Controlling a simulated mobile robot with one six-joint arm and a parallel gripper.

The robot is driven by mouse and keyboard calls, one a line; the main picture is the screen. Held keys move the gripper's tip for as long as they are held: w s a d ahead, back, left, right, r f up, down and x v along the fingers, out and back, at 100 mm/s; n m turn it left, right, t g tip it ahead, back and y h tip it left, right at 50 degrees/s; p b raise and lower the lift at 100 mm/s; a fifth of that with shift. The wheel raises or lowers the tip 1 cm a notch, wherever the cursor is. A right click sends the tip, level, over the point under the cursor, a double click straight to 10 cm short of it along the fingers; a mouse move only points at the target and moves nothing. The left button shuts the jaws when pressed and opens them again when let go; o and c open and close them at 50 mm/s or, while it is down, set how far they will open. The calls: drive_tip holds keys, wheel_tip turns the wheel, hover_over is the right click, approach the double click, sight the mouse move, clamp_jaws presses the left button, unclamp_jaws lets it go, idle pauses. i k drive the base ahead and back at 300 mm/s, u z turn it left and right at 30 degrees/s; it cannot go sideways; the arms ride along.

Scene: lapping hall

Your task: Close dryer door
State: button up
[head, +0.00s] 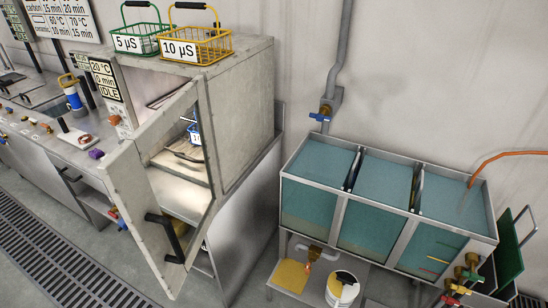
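The dryer (240,118) is a grey metal cabinet left of centre in the head view, on a steel stand. Its door (125,185) stands open, swung out toward the camera from the right side of the opening. The door is a grey frame around a see-through window. A black bar handle (168,238) sits on the door's lower part. A blue basket (193,134) with a white label shows through the window; much of it is hidden. My gripper is not in view.
Green (140,38) and yellow (196,45) baskets stand on the dryer. A control panel (103,80) reads IDLE. A steel counter (50,130) with small items is left. Water tanks (340,225) stand right, with a white bucket (342,289) below. Floor by the grate (50,255) is clear.

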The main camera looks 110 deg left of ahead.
sight(122, 173)
drive_tip(key=u, duration=1.35)
drive_tip(key=k, duration=0.1)
drive_tip(key=u, duration=2.75)
drive_tip(key=i, duration=1)
drive_tip(key=u, duration=0.2)
